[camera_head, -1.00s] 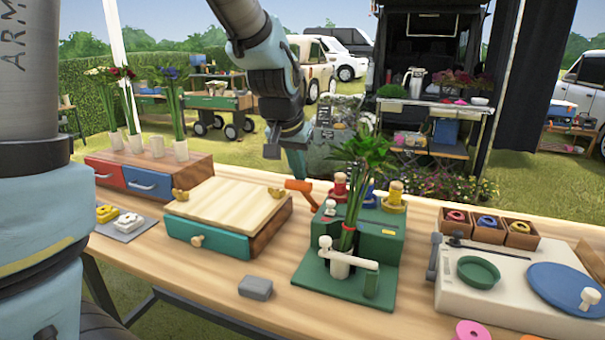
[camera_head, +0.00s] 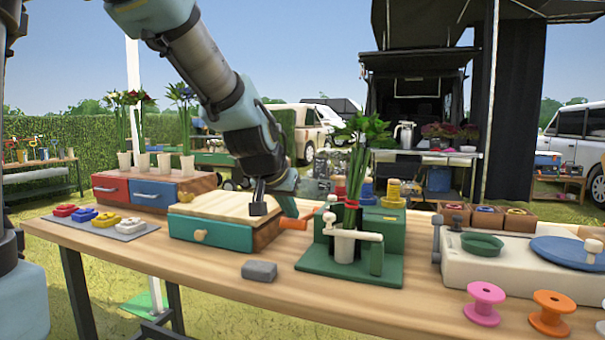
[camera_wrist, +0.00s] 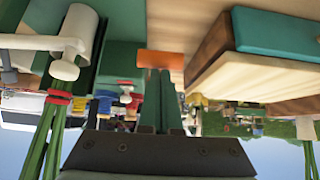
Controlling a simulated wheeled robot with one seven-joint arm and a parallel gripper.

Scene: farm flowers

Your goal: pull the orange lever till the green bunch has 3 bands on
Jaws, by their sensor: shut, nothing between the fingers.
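The green bunch (camera_head: 358,170) stands upright in the white holder of the green banding machine (camera_head: 385,265). A red band (camera_head: 351,203) shows around its stems, and red also shows there in the wrist view (camera_wrist: 60,97); I cannot tell how many bands it has. The orange lever (camera_head: 293,223) sticks out from the machine's left side. My gripper (camera_head: 290,207) points down just above the lever. In the wrist view, its shut, empty fingers (camera_wrist: 155,75) end right by the orange lever (camera_wrist: 160,62); I cannot tell whether they touch it.
A teal-drawer box (camera_head: 215,232) stands close left of the lever. A grey block (camera_head: 259,270) lies in front. A white unit with a blue disc (camera_head: 568,251) is on the right, with pink (camera_head: 484,305) and orange (camera_head: 552,312) spools before it.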

